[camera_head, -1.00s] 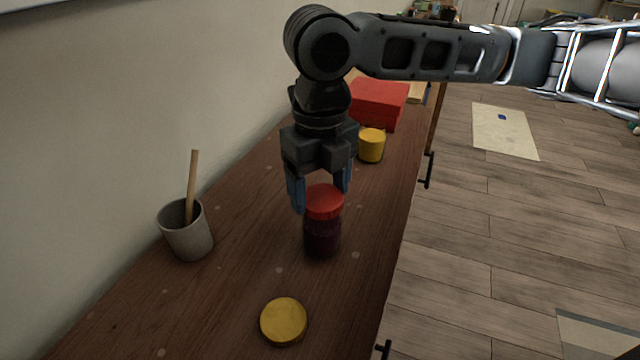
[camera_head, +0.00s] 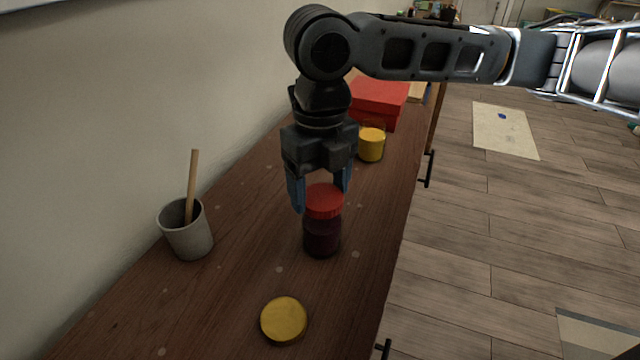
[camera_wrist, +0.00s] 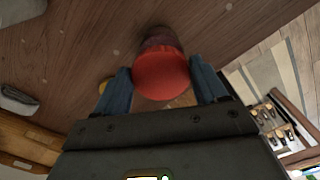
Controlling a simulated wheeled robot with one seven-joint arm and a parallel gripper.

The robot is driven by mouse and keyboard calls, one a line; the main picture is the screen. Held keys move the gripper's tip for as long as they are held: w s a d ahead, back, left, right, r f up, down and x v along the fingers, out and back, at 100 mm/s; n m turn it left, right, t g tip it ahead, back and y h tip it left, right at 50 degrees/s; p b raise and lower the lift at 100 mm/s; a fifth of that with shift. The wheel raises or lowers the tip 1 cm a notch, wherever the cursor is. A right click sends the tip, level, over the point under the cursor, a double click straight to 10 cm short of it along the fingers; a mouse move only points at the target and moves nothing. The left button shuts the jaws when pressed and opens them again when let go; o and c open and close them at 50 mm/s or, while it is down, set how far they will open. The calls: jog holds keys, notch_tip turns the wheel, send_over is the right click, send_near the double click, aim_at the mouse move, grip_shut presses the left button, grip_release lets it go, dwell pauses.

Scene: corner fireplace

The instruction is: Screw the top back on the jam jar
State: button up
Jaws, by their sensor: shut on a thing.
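The jam jar (camera_head: 322,235), dark with jam, stands upright on the wooden counter. The red lid (camera_head: 324,201) sits at the jar's mouth; I cannot tell whether it is threaded on. My gripper (camera_head: 320,198) points down from above, its blue fingers on either side of the red lid, shut on it. In the wrist view the red lid (camera_wrist: 161,75) is between the two blue fingers, with the dark jar (camera_wrist: 158,36) partly showing behind it. A yellow lid (camera_head: 284,321) lies flat on the counter in front of the jar.
A grey cup (camera_head: 187,236) with a wooden stick stands left, near the wall. A yellow-topped jar (camera_head: 371,145) and a red box (camera_head: 378,103) stand behind. The counter (camera_head: 225,300) is clear between cup and jar; its right edge drops to the floor.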

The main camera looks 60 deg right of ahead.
jog(key=shift+f+b, duration=0.75)
jog(key=shift+f, duration=0.3)
dwell(1.4)
jog(key=shift+r+m+p, duration=0.1)
jog(key=shift+m+p, duration=0.4)
jog(key=shift+m, duration=1)
jog(key=shift+m+p, duration=0.65)
jog(key=shift+m, duration=0.85)
